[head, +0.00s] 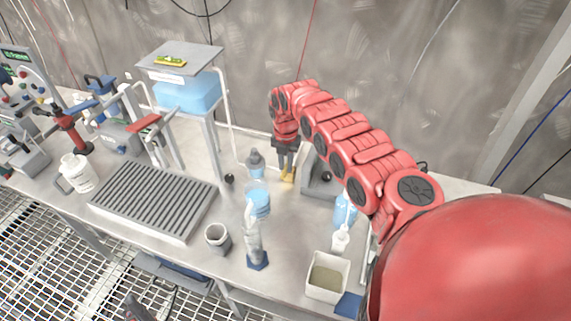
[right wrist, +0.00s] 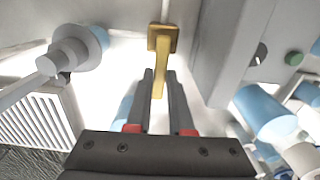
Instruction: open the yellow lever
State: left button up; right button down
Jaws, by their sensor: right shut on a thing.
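The yellow lever (head: 289,176) sits low near the back of the steel bench, beside a grey box-like unit. In the right wrist view the yellow lever (right wrist: 162,42) has a square head at the top and a narrow handle pointing down between my fingers. My right gripper (head: 285,168) reaches down to it from above. In the right wrist view my right gripper (right wrist: 160,82) is shut on the handle, with one dark finger on each side. The fingers partly hide the handle's lower end. My left gripper is not in view.
A grey box unit (head: 320,178) stands right of the lever. Bottles, including a blue one (head: 257,190), stand left and in front. A grey cup (head: 217,238), a ribbed tray (head: 150,205) and a white container (head: 327,278) stand nearer the front edge. A raised stand (head: 180,60) holds a blue tank.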

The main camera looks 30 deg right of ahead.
aim_at(286, 168)
jog(key=c, duration=0.8)
grip_release()
notch_tip(286, 168, up, 17)
jog(key=b, duration=0.4)
jog(key=shift+r, duration=0.2)
